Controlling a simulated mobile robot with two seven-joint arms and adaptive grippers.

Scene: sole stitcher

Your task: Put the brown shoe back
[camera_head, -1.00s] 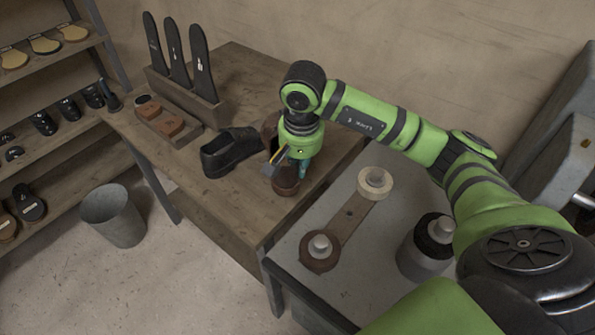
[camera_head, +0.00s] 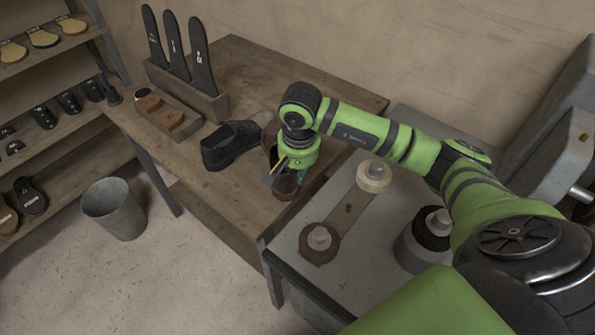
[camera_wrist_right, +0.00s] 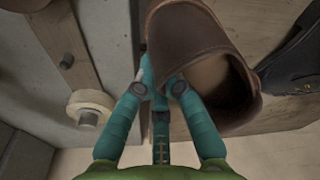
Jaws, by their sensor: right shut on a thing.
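The brown shoe (camera_head: 284,188) is at the right part of the wooden table (camera_head: 215,199) in the head view, partly hidden behind my right gripper. My right gripper (camera_head: 287,174) points down and is shut on the shoe's upper edge. In the right wrist view, the brown shoe (camera_wrist_right: 190,38) shows its open collar and pale insole, with the teal fingers (camera_wrist_right: 162,78) against its rim. I cannot tell whether the sole touches the tabletop. A black shoe (camera_head: 230,144) stands just left of it. My left gripper is not in view.
A wooden holder with black upright pieces (camera_head: 201,60) and a tray of brown pieces (camera_head: 168,118) stand on the table's left. A grey machine with belt rollers (camera_head: 373,177) adjoins on the right. A grey bin (camera_head: 114,210) and shelves (camera_head: 60,129) are at left.

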